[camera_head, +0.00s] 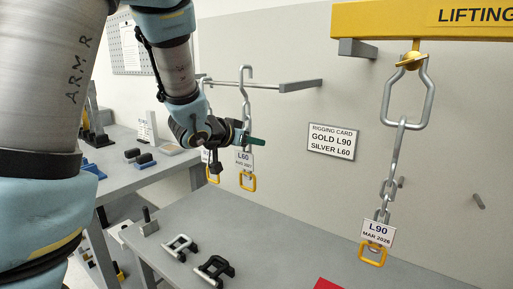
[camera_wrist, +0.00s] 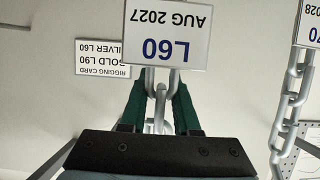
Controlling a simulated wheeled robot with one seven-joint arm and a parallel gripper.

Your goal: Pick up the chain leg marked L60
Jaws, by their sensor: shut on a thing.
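The chain leg marked L60 (camera_head: 246,108) is silver, with a white tag (camera_head: 244,160) and a yellow end link (camera_head: 247,183). It is upright at the wall rail (camera_head: 262,86), its top link rising above the bar. I cannot tell whether it still rests on the bar. My gripper (camera_head: 248,140) is shut on this chain just above the tag. In the wrist view the green fingers (camera_wrist: 160,108) stand either side of the chain, and the tag reads L60, AUG 2027 (camera_wrist: 167,35).
Another chain leg (camera_wrist: 290,105) hangs close by, its tag partly cut off. A yellow lifting beam (camera_head: 400,20) holds a leg tagged L90 (camera_head: 378,232) at right. A rigging card (camera_head: 332,141) is on the wall. Two shackle-like fittings (camera_head: 213,270) and a red patch (camera_head: 327,284) lie on the grey bench (camera_head: 290,250).

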